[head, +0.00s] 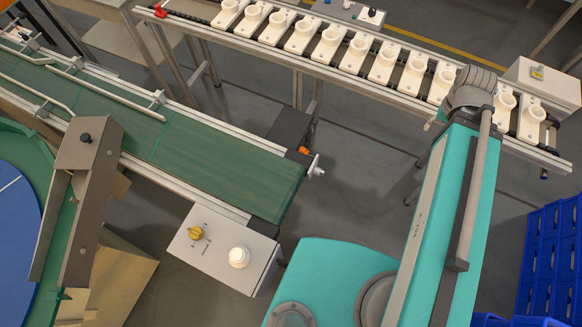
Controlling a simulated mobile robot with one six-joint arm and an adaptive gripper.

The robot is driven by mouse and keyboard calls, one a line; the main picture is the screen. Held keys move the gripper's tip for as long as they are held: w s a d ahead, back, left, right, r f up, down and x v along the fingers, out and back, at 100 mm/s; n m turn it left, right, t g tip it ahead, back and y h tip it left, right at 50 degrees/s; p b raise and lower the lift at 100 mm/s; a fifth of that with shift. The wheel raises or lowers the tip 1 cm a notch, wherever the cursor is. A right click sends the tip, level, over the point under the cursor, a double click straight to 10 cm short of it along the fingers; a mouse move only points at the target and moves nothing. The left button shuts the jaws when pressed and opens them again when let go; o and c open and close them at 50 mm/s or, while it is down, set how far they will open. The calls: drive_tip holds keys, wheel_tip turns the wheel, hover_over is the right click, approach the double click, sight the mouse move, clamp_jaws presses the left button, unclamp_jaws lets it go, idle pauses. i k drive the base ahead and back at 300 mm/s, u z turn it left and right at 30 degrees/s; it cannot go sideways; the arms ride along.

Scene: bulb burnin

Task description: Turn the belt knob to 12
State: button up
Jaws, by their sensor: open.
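A grey control box (222,272) stands beside the near end of the green conveyor belt (205,160). On its sloped top are a yellow knob (196,232) and, to its right, a round white knob or button (239,257). Small marks lie around the yellow knob, but they are too small to read, so its setting cannot be told. I cannot tell from a label which one is the belt knob. My teal arm reaches up the right side, away from the box. My gripper does not show; nothing touches the yellow knob.
A long rail (390,90) with several white lamp-holder-like pieces runs across the top. A brown post (90,190) and blue turntable (18,225) are at left. Blue crates (555,250) stand at right. A white box (543,85) sits by the rail's right end.

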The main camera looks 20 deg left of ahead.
sight(302, 150)
drive_tip(key=k, duration=1)
drive_tip(key=u, duration=1.1)
